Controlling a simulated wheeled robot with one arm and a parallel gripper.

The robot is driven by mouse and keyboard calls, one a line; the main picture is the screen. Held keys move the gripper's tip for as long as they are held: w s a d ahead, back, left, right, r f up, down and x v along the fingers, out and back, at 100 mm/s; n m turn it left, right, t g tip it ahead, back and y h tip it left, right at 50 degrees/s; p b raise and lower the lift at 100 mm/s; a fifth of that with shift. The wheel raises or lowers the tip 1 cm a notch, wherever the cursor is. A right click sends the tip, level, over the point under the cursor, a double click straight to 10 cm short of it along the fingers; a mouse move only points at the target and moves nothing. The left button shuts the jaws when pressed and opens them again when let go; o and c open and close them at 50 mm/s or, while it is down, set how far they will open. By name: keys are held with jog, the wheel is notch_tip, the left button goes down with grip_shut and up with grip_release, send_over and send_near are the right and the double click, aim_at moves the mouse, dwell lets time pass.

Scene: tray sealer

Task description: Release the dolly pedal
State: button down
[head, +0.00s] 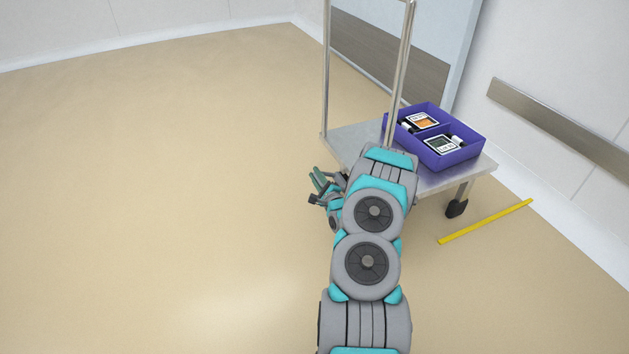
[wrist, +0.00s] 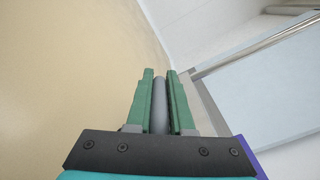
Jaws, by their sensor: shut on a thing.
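The dolly is a low metal platform (head: 362,139) with upright chrome posts, at the upper right of the head view. My gripper (head: 319,178) is at its near left corner, low beside the platform edge, and its green fingers show there. In the wrist view the green fingers (wrist: 159,88) are closed on a grey round bar (wrist: 160,96), which appears to be the dolly pedal. The bar lies lengthwise between the fingers. Its far end and mounting are hidden, and in the head view my arm covers much of this corner.
A purple divided bin (head: 462,158) with labelled packs sits on the platform. A dark caster (head: 456,208) shows under the right side. A yellow floor strip (head: 487,221) lies to the right, near the wall and its rail (head: 560,132). The floor at left is clear.

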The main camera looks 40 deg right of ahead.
jog(key=shift+d+r, duration=0.2)
jog(key=shift+r, duration=0.1)
dwell(0.4)
jog(key=c, duration=0.8)
grip_release()
jog(key=v, duration=0.7)
jog(key=shift+s, duration=0.4)
jog(key=shift+a, duration=0.15)
